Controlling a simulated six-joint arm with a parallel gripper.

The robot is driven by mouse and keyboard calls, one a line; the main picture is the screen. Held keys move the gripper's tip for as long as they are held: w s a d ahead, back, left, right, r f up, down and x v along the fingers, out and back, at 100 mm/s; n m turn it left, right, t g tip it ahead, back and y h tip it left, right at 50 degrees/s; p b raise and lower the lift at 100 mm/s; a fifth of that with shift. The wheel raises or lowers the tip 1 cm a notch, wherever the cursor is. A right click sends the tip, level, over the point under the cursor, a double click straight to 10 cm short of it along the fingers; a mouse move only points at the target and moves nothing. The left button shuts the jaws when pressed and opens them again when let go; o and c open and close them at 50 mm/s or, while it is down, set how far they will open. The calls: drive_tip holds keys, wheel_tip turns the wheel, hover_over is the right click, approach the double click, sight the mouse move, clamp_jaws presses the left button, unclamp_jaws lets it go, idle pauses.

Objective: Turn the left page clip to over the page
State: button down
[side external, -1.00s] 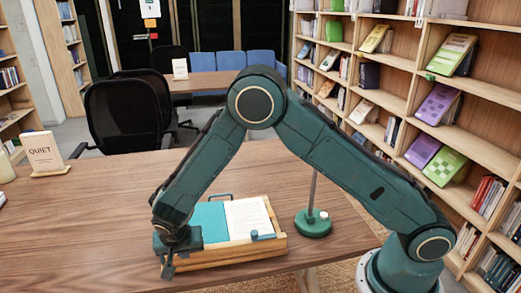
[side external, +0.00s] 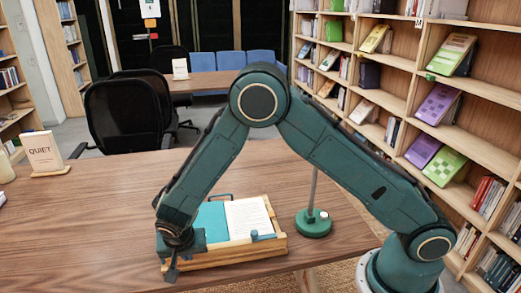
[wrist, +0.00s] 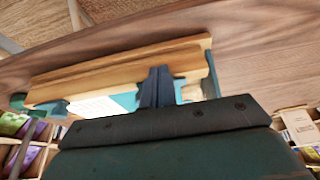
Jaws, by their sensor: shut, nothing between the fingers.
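A wooden book stand (side external: 240,255) on the table holds an open book with a teal left page (side external: 211,219) and a white, printed right page (side external: 248,215). The right page clip (side external: 262,237) is a small blue-grey piece at the stand's front ledge. The left page clip cannot be made out in the side view, where my gripper (side external: 172,270) covers the stand's front left corner. In the wrist view my gripper (wrist: 157,85) is shut and empty, its fingers over the ledge beside the teal page (wrist: 126,101). Whether it touches the clip I cannot tell.
A green round lamp base (side external: 313,223) with a thin post stands right of the book stand. A QUIET sign (side external: 44,153) is at the table's far left. The wooden table (side external: 100,225) is clear between them. Bookshelves stand on the right.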

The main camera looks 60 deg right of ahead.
drive_tip(key=shift+s+a, duration=0.1)
drive_tip(key=shift+s, duration=0.05)
drive_tip(key=shift+s+a, duration=0.35)
drive_tip(key=shift+a, duration=0.1)
drive_tip(key=s+a+f+v, duration=0.1)
drive_tip(key=v, duration=1)
drive_tip(key=shift+a, duration=0.35)
drive_tip(key=c, duration=1.3)
unclamp_jaws()
drive_tip(key=shift+d+r, duration=0.15)
drive_tip(key=shift+d, duration=0.05)
drive_tip(key=shift+o, duration=0.2)
drive_tip(key=w+d+r+n+g+y, duration=0.3)
drive_tip(key=w+d+r+n, duration=0.2)
drive_tip(key=d+n, duration=0.3)
drive_tip(key=shift+w+d+r, duration=0.25)
drive_tip(key=shift+d+r, duration=0.3)
drive_tip(key=shift+d, duration=0.7)
